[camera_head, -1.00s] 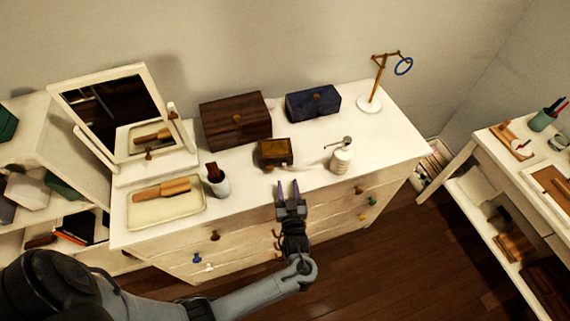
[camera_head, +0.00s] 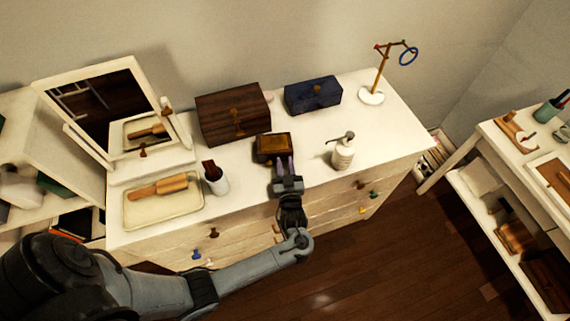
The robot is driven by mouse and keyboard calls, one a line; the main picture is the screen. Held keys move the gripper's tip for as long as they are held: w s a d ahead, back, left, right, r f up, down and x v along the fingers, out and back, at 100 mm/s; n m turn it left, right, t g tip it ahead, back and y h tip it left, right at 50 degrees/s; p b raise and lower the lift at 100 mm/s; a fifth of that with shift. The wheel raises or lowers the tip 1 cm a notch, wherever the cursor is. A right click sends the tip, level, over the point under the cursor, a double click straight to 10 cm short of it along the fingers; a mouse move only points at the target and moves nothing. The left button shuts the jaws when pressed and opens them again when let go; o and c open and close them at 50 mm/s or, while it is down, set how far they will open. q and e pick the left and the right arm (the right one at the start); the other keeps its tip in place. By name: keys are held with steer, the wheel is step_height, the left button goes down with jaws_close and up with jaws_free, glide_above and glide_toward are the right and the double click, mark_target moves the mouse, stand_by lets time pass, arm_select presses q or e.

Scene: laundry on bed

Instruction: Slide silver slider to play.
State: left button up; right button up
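A small wooden box (camera_head: 272,146) with a golden-brown top sits near the front middle of the white dresser top. I cannot make out a silver slider on it; the front of the box is partly behind my fingers. My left gripper (camera_head: 285,164) reaches in over the dresser's front edge, with its two purplish fingers pointing at the front of the box. The fingers stand a little apart with nothing seen between them. I cannot tell whether they touch the box. My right gripper is out of view.
A white pump bottle (camera_head: 343,155) stands right of the gripper, and a cup (camera_head: 216,182) stands left. A large wooden box (camera_head: 232,113) and a dark blue box (camera_head: 312,95) stand behind. A tray (camera_head: 133,219) with brushes, a mirror and a ring stand (camera_head: 371,96) also occupy the dresser.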

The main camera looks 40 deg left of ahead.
arm_select(q)
jaws_close()
steer(key=shift+w+d, duration=0.1)
steer(key=shift+w+d+f+b, duration=0.1)
steer(key=shift+w+d+b, duration=0.4)
steer(key=shift+b, duration=0.1)
steer(key=shift+w, duration=0.15)
steer(key=shift+o, duration=1.7)
jaws_free()
